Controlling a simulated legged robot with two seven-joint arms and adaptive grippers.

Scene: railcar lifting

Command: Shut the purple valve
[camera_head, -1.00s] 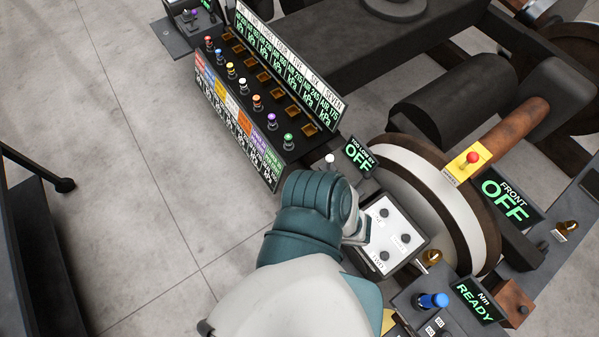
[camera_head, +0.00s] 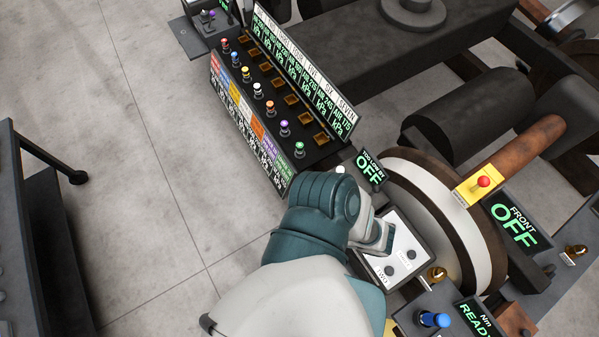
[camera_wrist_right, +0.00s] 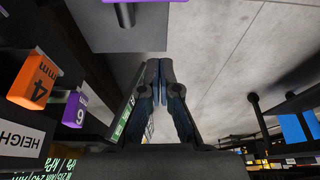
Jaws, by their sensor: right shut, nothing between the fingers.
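In the head view, a small purple knob (camera_head: 284,127) stands on the dark panel, between an orange and a green knob. My right gripper (camera_head: 384,242) is at the end of the teal and white arm, below and right of the purple knob and clear of it, over a white-faced box. In the right wrist view the right gripper (camera_wrist_right: 159,72) is shut and empty, its fingertips together. A purple piece (camera_wrist_right: 125,14) with a grey stem shows at the top there; I cannot tell whether it is the same knob. My left gripper is out of view.
A white-faced control box (camera_head: 410,245) lies beside the hand. A dark OFF display (camera_head: 368,170) and a large wheel (camera_head: 440,205) stand close by. A black bar (camera_head: 50,158) juts out at the left. Open floor (camera_head: 150,140) lies left of the panel.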

